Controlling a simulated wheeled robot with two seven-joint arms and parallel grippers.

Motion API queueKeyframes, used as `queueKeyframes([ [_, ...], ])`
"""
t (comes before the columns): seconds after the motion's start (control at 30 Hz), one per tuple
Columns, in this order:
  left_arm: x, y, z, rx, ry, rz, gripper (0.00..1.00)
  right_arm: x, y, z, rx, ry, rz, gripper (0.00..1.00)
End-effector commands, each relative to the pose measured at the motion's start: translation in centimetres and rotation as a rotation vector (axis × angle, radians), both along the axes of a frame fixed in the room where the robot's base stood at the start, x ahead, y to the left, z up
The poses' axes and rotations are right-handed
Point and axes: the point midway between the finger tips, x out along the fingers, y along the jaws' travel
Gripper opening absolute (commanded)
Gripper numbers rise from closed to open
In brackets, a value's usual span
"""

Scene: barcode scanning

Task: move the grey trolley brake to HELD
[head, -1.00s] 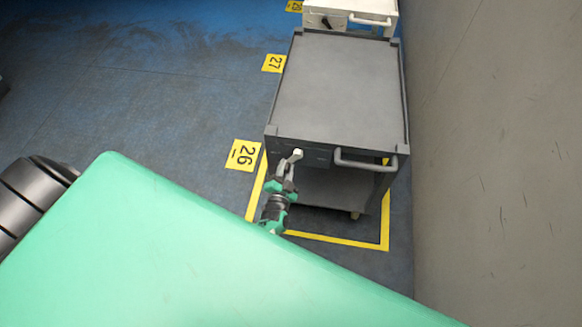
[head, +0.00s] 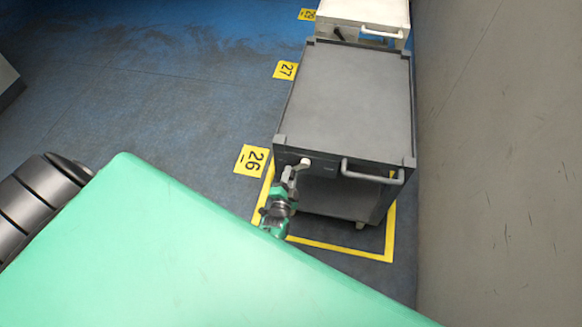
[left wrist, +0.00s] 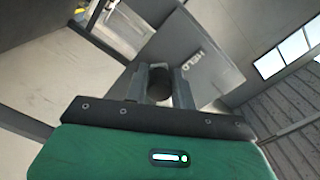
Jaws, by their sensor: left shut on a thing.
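The grey trolley (head: 352,100) stands in the yellow floor outline beside sign 26. Its front panel carries the brake, whose pale hub (head: 304,161) shows at the left of the panel. My left gripper (head: 290,176) is at the front panel, shut on the brake lever, most of which it hides. In the left wrist view the dark round end of the brake lever (left wrist: 160,84) sits between the fingertips. A panel with the word HELD (left wrist: 203,60) is just beyond, to the right. The lever's exact setting cannot be told. My right gripper is out of view.
A pale handle (head: 372,172) sticks out at the right of the trolley's front. A white trolley (head: 365,14) stands behind it. A grey wall (head: 500,150) runs close along the right. The blue floor (head: 150,90) at left is mostly open.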

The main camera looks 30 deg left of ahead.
Motion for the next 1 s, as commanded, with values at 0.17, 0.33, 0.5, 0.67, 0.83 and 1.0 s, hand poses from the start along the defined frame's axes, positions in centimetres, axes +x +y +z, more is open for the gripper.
queueKeyframes([
  [0.17, -0.2, 0.9, 0.1, 0.006, -0.003, 0.012, 0.45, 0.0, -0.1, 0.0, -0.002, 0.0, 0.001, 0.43],
  [0.33, -0.1, 0.6, 0.1, 0.004, -0.003, 0.009, 0.45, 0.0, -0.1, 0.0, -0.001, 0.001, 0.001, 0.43],
  [0.5, -0.3, 0.4, 0.1, 0.003, -0.002, 0.007, 0.45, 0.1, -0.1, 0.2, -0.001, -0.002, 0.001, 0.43],
  [0.67, -1.8, 0.0, 0.2, 0.002, 0.0, 0.006, 0.45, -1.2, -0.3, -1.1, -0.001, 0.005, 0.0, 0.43],
  [0.83, -4.3, -0.7, 0.3, 0.001, 0.0, 0.008, 0.45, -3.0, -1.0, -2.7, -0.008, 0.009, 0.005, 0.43],
  [1.0, -7.3, -1.5, 0.3, 0.002, 0.0, 0.009, 0.45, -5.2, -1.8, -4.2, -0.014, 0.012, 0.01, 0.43],
])
